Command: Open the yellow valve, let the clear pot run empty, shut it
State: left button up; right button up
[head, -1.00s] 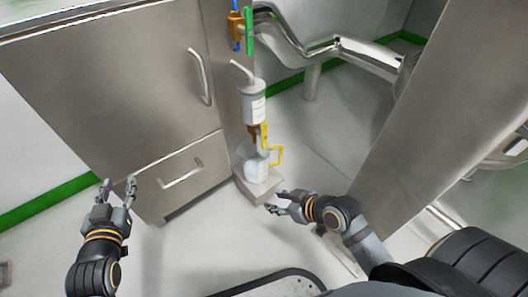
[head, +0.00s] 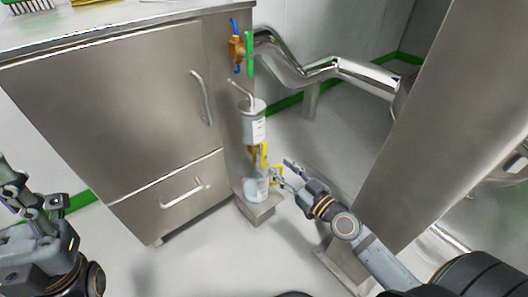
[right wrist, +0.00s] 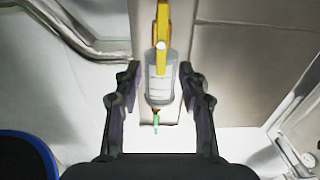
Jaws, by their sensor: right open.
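The clear pot (head: 253,122), a labelled cylinder with a grey lid, stands upright on the cabinet's right side. Below it is a brown valve body with an upright yellow lever (head: 264,153). A clear jug (head: 256,187) with a yellow handle and a bluish lower part stands beneath. I cannot make out the pot's level or any flow. My right gripper (head: 282,172) is open and empty beside the jug handle, below the lever. In the right wrist view, a yellow part (right wrist: 162,22) and a labelled vessel (right wrist: 160,84) appear between its fingers. My left gripper (head: 32,183) is open and empty at the left edge.
The jug stands on a small metal ledge (head: 262,212). A brown valve with a green lever (head: 250,54) sits above the pot. A steel pipe (head: 330,70) runs behind, and a broad steel panel (head: 440,120) rises at right. The floor in front is clear.

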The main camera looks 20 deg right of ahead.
aim_at(265, 154)
jog(key=p+x, duration=0.1)
jog(key=x, duration=0.8)
jog(key=shift+s, duration=0.1)
jog(key=shift+c, duration=0.3)
grip_shut()
